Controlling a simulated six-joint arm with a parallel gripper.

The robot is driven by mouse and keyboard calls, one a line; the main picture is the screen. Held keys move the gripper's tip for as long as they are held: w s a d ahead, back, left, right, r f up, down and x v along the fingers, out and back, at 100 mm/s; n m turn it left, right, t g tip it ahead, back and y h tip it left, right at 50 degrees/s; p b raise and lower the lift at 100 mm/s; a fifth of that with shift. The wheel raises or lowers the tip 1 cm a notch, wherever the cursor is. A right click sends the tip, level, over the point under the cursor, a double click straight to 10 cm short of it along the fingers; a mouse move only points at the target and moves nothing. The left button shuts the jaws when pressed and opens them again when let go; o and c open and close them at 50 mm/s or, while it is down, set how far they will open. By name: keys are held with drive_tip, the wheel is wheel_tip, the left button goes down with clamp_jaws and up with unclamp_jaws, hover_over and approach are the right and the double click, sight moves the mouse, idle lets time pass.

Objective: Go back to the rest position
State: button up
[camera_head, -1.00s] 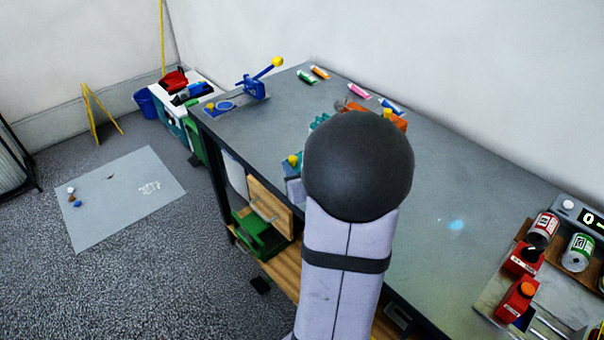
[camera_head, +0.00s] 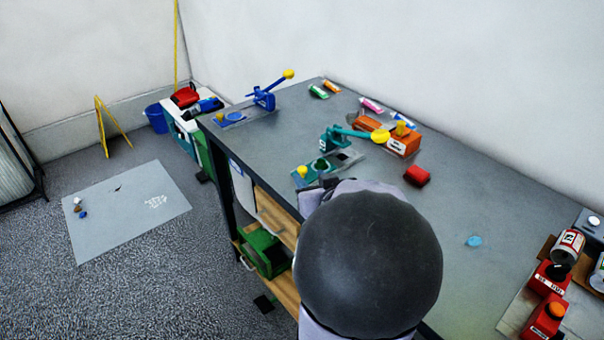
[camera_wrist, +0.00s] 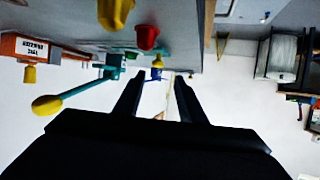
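My arm, with its dark round joint (camera_head: 368,262), stands at the front of the grey workbench (camera_head: 455,205). My gripper is mostly hidden behind my arm in the head view. In the wrist view my gripper (camera_wrist: 157,82) has its two black fingers apart, with nothing held between them. That view is upside down, with the bench surface along its top. The fingers point past the bench items towards the white wall and are clear of them.
A blue press (camera_head: 263,98) stands at the far end. Red cans and boxes (camera_head: 548,278) crowd the right. Floor at left is mostly clear.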

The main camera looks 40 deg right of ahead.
drive_tip(key=shift+w+a, duration=0.2)
drive_tip(key=shift+a, duration=0.1)
drive_tip(key=a, duration=0.1)
drive_tip(key=w+a+g+p, duration=0.1)
drive_tip(key=a, duration=0.1)
drive_tip(key=a+f+n+g+p, duration=0.1)
drive_tip(key=shift+w+a+f+y, duration=0.1)
drive_tip(key=shift+w+a+y, duration=0.2)
drive_tip(key=shift+y, duration=0.1)
drive_tip(key=s+a+f+n+g+y+b, duration=0.1)
drive_tip(key=s+a+f+n+g+y, duration=0.1)
drive_tip(key=s+a+f+g, duration=0.65)
drive_tip(key=s+a+f+n+g+y+b, duration=0.15)
drive_tip(key=s+a+f, duration=0.4)
drive_tip(key=a, duration=0.75)
wheel_tip(320, 180, up, 15)
drive_tip(key=s+p, duration=0.1)
drive_tip(key=p, duration=1.4)
wheel_tip(320, 180, down, 9)
drive_tip(key=b, duration=0.9)
drive_tip(key=shift+s+a+g+y, duration=0.15)
drive_tip(key=shift+a+g+y, duration=0.1)
drive_tip(key=shift+g+y, duration=0.1)
